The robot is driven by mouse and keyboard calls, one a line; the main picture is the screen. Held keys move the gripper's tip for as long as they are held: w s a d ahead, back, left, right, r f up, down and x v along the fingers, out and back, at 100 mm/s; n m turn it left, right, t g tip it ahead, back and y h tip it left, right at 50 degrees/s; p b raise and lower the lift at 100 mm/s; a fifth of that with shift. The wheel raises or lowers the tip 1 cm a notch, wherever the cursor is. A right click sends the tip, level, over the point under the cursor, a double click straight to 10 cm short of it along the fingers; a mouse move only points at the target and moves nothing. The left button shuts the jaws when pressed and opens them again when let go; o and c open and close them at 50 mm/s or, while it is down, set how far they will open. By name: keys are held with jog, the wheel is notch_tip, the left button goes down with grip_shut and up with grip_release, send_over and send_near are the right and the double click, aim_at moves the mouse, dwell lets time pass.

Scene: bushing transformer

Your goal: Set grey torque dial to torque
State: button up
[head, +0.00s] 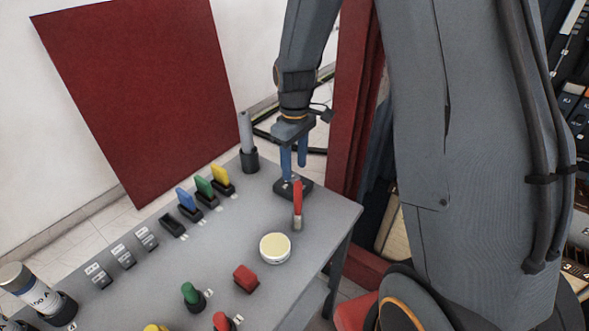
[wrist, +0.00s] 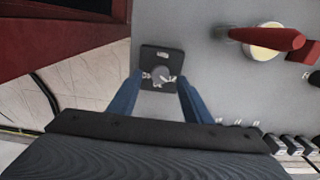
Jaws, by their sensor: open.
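A black square plate (head: 307,190) lies on the grey table near its right end, and it also shows in the wrist view (wrist: 150,52). A small grey round dial (wrist: 160,72) sits at its middle, with white marks around it too small to read. My gripper (head: 291,176) has two blue fingers pointing down at the plate. In the wrist view the fingertips (wrist: 162,78) are apart, one on each side of the dial, with nothing clearly held. In the head view the fingers hide most of the dial. I cannot tell whether they touch it.
An upright red-handled tool (head: 297,203) stands close in front of the plate, near a round cream-topped disc (head: 275,247) and a red block (head: 245,279). A grey cylinder in a black holder (head: 248,145) stands behind left. Coloured fuses (head: 204,188) line the back edge.

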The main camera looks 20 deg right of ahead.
jog(key=shift+f, duration=1.25)
jog(key=shift+c, duration=0.6)
jog(key=c, duration=0.9)
jog(key=shift+c, duration=0.2)
jog(key=shift+m+p, duration=0.3)
jog(key=m+p, duration=0.1)
jog(key=m, duration=0.4)
jog(key=shift+r+m, duration=0.1)
jog(key=shift+m, duration=0.2)
jog(key=m+p, duration=0.1)
jog(key=m, duration=0.4)
jog(key=shift+w, duration=0.1)
jog(key=shift+m, duration=0.4)
